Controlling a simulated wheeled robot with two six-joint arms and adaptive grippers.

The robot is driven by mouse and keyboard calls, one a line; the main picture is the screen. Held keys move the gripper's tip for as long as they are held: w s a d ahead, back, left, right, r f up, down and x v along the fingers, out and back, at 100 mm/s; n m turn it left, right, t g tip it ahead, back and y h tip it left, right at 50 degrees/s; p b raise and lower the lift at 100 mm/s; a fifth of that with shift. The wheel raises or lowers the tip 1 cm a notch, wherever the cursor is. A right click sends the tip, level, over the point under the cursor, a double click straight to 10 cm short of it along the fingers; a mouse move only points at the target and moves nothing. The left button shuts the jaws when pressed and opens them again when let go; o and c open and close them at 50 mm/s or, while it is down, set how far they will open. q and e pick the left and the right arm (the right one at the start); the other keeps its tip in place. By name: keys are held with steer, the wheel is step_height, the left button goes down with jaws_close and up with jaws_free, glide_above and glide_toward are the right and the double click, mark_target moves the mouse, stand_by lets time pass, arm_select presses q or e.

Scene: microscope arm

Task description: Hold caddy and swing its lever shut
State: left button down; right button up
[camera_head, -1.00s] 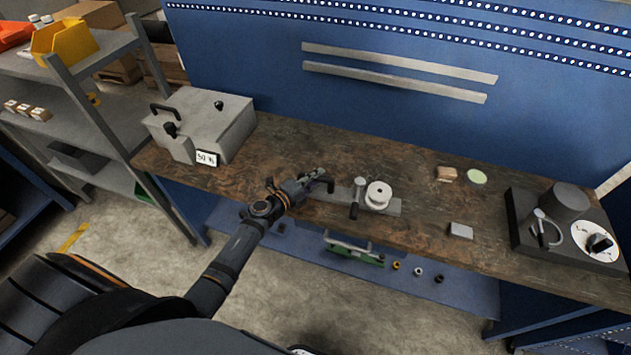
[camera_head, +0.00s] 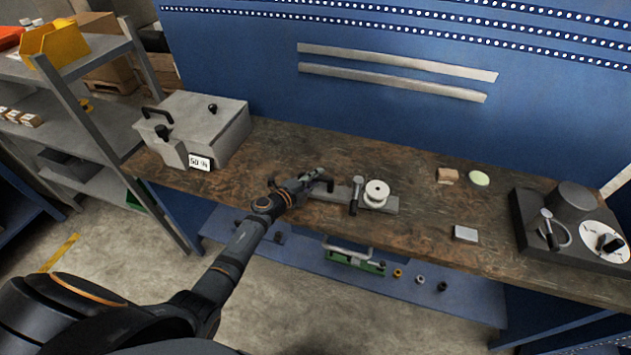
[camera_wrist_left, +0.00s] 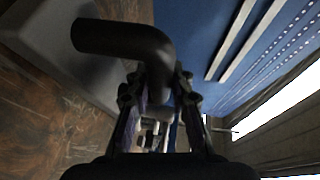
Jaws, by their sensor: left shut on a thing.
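The caddy is a flat grey base (camera_head: 391,207) on the bench, with a white spool (camera_head: 377,192) and an upright lever (camera_head: 356,193) with a rounded grey top just left of the spool. My left gripper (camera_head: 318,180) is at the caddy's left end, shut on its black handle. In the left wrist view the bent black handle (camera_wrist_left: 125,42) passes between the two fingers (camera_wrist_left: 158,105). The fingers partly hide the handle in the head view. My right gripper is not in view.
A grey box (camera_head: 200,128) with a "50 %" label stands at the left of the wooden bench (camera_head: 290,145). A dark device (camera_head: 535,215) with a dial stands at the right. Small blocks (camera_head: 447,175) and a pale green disc (camera_head: 479,178) lie between. The bench right of the caddy is mostly clear.

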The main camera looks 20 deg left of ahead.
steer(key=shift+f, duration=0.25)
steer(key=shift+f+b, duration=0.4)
steer(key=shift+b, duration=0.05)
stand_by(0.5)
stand_by(0.5)
stand_by(0.8)
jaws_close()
stand_by(0.5)
stand_by(1.2)
